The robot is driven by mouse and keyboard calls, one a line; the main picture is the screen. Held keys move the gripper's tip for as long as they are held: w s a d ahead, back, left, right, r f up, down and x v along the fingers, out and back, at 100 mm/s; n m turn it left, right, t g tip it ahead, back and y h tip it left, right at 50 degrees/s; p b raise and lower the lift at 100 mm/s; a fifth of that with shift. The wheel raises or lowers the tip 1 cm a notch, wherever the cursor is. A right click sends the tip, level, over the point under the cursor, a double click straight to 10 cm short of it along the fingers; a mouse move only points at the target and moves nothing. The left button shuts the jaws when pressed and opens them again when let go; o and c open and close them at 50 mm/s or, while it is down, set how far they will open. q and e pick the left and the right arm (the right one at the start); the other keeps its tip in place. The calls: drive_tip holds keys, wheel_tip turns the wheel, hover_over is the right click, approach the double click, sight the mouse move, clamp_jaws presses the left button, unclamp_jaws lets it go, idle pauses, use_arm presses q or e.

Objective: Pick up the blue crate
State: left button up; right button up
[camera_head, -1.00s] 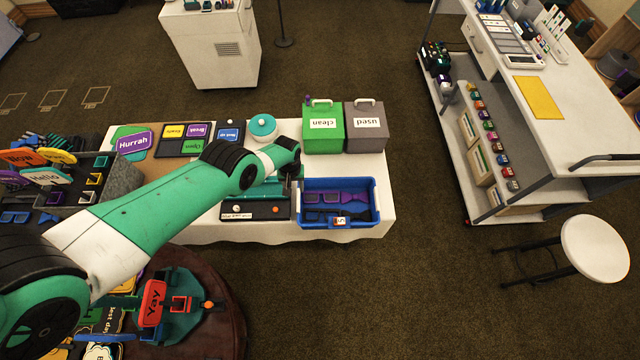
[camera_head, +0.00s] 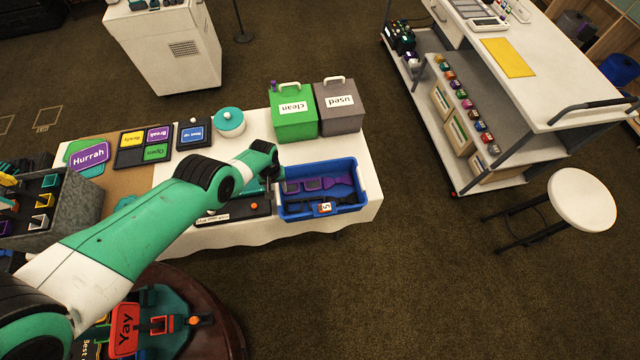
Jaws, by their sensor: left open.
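The blue crate (camera_head: 351,209) stands on the white-clothed table near its right front corner. It holds purple glasses (camera_head: 318,184) and other dark items, and a small tag with a 5 shows at its front wall. My left gripper (camera_head: 275,172) is at the crate's left back corner, pointing down and open. My own wrist partly hides its fingers, and I cannot tell whether they touch the crate's rim. My right gripper is not in view.
Behind the crate stand a green box marked clean (camera_head: 293,114) and a grey box marked used (camera_head: 340,106). A teal-lidded pot (camera_head: 229,122) and signs are to the left. A dark tray (camera_head: 235,212) lies beside the crate. A white stool (camera_head: 582,199) and a cart stand right.

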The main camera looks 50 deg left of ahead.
sight(277, 192)
use_arm(q)
wheel_tip(277, 192, down, 3)
drive_tip(key=shift+s+f+b, duration=0.1)
drive_tip(key=shift+b, duration=0.8)
drive_tip(key=shift+r, duration=0.2)
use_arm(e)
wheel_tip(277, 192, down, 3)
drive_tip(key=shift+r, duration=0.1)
use_arm(q)
drive_tip(key=shift+c, duration=0.3)
clamp_jaws()
